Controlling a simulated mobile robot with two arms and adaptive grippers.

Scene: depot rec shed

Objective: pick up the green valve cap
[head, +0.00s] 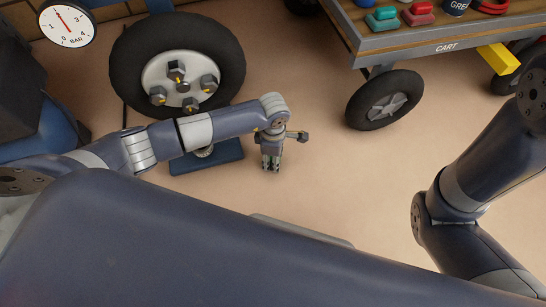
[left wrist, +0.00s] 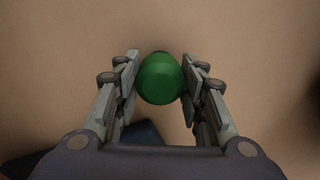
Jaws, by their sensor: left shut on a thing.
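The green valve cap (left wrist: 160,79) sits between the two fingers of my left gripper (left wrist: 157,82) in the left wrist view, with the finger pads against its sides. In the head view my left gripper (head: 271,164) points down over the tan floor, right of the wheel. The cap is hard to make out there behind the fingers. I cannot tell its height above the floor. My right arm comes in at the right of the head view, but its gripper is out of the picture.
A wheel with several lug nuts (head: 178,80) stands at the left, with a blue block (head: 207,158) below it. A pressure gauge (head: 67,25) is at top left. A cart (head: 440,42) with coloured items and dark wheels (head: 384,98) is at top right. Floor between is clear.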

